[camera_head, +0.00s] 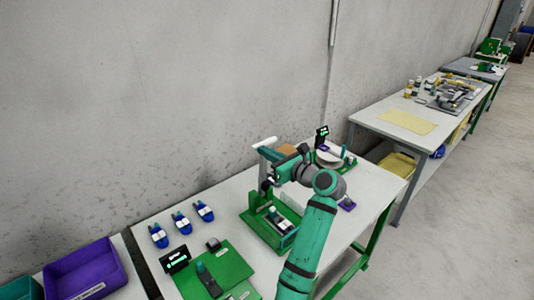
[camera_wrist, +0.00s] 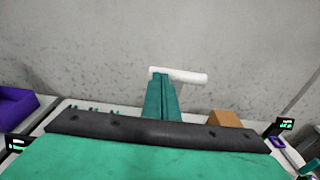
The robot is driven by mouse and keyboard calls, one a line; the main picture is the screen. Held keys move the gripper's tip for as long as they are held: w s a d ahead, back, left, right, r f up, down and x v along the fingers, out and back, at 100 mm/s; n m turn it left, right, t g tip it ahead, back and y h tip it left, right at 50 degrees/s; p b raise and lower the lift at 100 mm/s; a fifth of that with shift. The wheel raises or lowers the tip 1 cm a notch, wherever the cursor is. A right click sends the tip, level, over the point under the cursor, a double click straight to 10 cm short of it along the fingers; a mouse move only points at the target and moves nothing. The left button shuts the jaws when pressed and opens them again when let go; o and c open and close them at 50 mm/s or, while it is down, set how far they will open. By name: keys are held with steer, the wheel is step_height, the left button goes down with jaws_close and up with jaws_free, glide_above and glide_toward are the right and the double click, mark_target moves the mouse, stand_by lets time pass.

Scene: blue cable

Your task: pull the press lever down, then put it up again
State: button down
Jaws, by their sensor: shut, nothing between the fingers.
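The press (camera_head: 262,222) is a green frame on the near table. Its white lever handle (camera_head: 265,142) is up, at the top of the press, and lies roughly level. In the wrist view the white handle (camera_wrist: 185,75) runs across just beyond my fingertips. My gripper (camera_head: 263,150) is shut with its teal fingers together and nothing between them. The gripper (camera_wrist: 160,76) points at the left part of the handle. Whether the tips touch the handle I cannot tell. My wrist hides part of the press.
A brown block (camera_head: 287,150) stands behind my gripper. A round device with a small display (camera_head: 322,132) stands to the right. A purple bin (camera_head: 84,268) is at far left.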

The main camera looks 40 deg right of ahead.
steer(key=w+g, duration=0.2)
steer(key=w, duration=0.6)
steer(key=shift+w+a+r+g, duration=0.3)
steer(key=shift+w+r, duration=0.1)
steer(key=shift+r, duration=0.05)
steer(key=shift+s+r, duration=0.1)
steer(key=r+v, duration=0.1)
steer(key=v, duration=1.2)
steer(key=shift+r, duration=0.3)
